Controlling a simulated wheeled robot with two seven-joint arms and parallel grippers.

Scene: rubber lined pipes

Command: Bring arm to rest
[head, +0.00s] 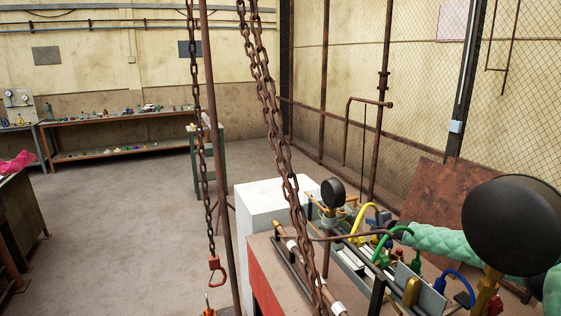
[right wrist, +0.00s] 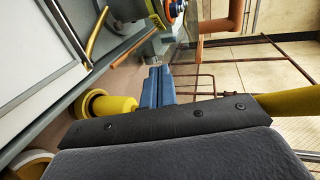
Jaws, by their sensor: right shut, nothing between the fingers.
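My right gripper (right wrist: 157,84) shows in the right wrist view as two blue-grey fingers lying together, shut and empty. A yellow round fitting (right wrist: 106,104) is to its left, apart from the fingers in the picture. In the head view a green quilted sleeve (head: 440,245) comes in from the right, over the bench with valves and hoses. The right fingers are hard to make out there among the hoses. My left gripper is not in view.
Rusty chains (head: 262,80) hang in front of the bench, one ending in a red hook (head: 217,268). A large black disc (head: 514,226) stands at right, and a black gauge (head: 332,192) rises from the bench. A white box (head: 262,204) stands behind. Open floor (head: 130,230) lies left.

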